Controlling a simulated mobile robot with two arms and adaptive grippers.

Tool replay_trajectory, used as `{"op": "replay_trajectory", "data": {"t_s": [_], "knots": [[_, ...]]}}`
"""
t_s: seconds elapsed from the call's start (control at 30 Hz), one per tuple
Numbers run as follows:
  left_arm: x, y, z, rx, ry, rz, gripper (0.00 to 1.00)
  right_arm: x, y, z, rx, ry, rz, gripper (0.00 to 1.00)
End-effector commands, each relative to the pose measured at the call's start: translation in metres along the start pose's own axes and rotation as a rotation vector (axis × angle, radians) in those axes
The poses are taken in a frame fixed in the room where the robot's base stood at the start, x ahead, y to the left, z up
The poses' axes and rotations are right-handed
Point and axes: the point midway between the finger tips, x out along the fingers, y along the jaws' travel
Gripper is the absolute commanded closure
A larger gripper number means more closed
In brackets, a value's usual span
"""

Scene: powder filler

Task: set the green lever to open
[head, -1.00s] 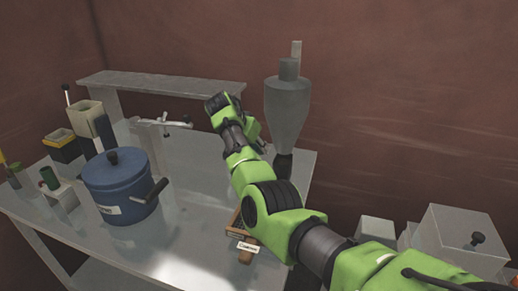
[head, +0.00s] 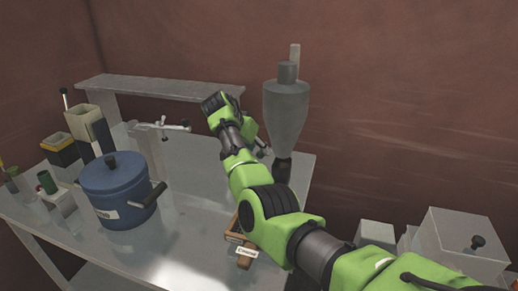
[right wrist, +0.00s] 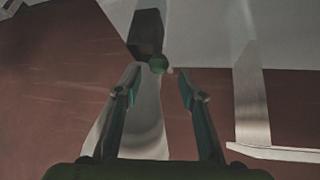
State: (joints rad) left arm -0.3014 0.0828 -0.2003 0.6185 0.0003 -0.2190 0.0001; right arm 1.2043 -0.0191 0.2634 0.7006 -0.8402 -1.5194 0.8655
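The green lever's round knob (right wrist: 158,63) shows in the right wrist view, just beyond and between the fingertips of my right gripper (right wrist: 160,84). The fingers are apart with nothing between the tips; contact with the knob cannot be told. A dark block (right wrist: 147,30) is right behind the knob. In the head view the grey filler hopper (head: 286,112) stands at the table's back right, with a dark outlet (head: 282,168) below. My right gripper (head: 262,150) is beside this outlet, mostly hidden by my arm, as is the lever. My left gripper is out of view.
A blue lidded pot (head: 118,188) stands on the grey table (head: 185,240) at left. A thin stand (head: 165,127), a raised shelf (head: 160,87) and a labelled wooden piece (head: 244,262) are near my arm. Boxes (head: 462,240) are at right. Open tabletop lies between pot and arm.

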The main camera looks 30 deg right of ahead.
Motion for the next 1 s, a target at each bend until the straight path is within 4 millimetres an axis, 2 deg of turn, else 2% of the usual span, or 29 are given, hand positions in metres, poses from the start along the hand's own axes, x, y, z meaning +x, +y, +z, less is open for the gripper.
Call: {"op": "replay_trajectory", "data": {"t_s": [0.3,0.5,0.7,1.0], "knots": [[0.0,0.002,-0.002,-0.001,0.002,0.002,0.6,-0.066,-0.001,-0.002,0.003,0.003,-0.004,0.63],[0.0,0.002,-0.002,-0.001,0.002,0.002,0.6,-0.096,-0.001,-0.003,0.002,0.003,-0.002,0.63],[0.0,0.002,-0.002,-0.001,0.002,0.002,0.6,-0.106,0.0,-0.003,0.003,0.003,0.0,0.63],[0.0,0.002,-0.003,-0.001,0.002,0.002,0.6,-0.106,0.0,-0.003,0.003,0.002,0.0,0.63]]}}
